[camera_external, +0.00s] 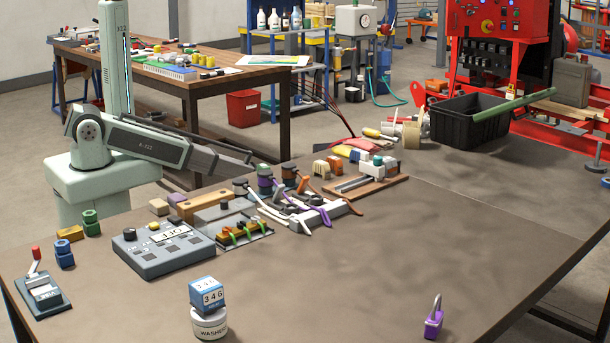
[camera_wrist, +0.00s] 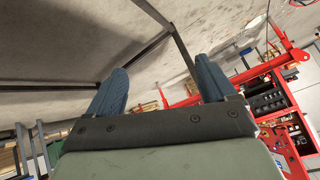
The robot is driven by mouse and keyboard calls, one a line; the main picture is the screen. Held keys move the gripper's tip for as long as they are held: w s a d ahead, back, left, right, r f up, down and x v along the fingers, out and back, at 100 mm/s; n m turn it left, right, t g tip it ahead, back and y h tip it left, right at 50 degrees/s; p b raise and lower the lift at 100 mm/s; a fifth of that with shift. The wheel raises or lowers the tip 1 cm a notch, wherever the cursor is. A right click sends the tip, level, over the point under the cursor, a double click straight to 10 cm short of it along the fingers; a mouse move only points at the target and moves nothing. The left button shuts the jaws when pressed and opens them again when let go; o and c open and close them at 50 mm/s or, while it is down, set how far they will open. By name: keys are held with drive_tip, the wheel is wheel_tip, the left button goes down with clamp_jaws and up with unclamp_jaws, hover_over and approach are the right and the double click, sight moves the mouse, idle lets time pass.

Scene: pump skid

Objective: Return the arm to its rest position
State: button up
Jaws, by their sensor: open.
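My gripper (camera_wrist: 162,72) shows in the wrist view with its two blue-grey fingers spread apart. Nothing is between the fingers. The wrist view is tilted; past the fingers are a pale grey surface, dark bars and red framework. In the external view, my pale green arm (camera_external: 92,155) stands at the left, beyond the workbench. A pale green column rises out of the top of the picture, and a dark link reaches right toward the bench items. I cannot make out the gripper's fingers in the external view.
The brown workbench (camera_external: 400,255) carries a grey control box (camera_external: 160,255), a washer tub (camera_external: 209,323) under a blue number block (camera_external: 207,295), a purple padlock (camera_external: 433,322) and a black crate (camera_external: 470,125). Several small tools crowd its middle. The front right is mostly clear.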

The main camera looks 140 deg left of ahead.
drive_tip(key=s+d+f+m+g, duration=0.2)
drive_tip(key=d+f+m, duration=0.15)
drive_tip(key=d, duration=0.45)
drive_tip(key=s+d+f+m+g+h, duration=0.1)
drive_tip(key=s+d+f+m+g, duration=0.1)
drive_tip(key=d+m, duration=0.45)
drive_tip(key=s+d+f+m+g, duration=0.1)
drive_tip(key=s+d+f+m, duration=0.15)
drive_tip(key=d, duration=0.75)
drive_tip(key=w+d+f+h, duration=0.1)
drive_tip(key=w+d+f, duration=0.15)
drive_tip(key=d, duration=0.65)
drive_tip(key=w+d+f+h, duration=0.15)
drive_tip(key=w+d, duration=0.25)
drive_tip(key=d, duration=0.5)
drive_tip(key=w+d+f+h, duration=0.1)
drive_tip(key=w+d+h, duration=0.15)
drive_tip(key=d, duration=0.65)
drive_tip(key=s+d+g+h, duration=0.2)
drive_tip(key=s+d, duration=0.1)
drive_tip(key=d, duration=1.9)
drive_tip(key=shift+s+d+r+g, duration=0.25)
drive_tip(key=shift+s+r+g, duration=0.05)
drive_tip(key=shift+s+r, duration=0.1)
drive_tip(key=shift+n, duration=0.25)
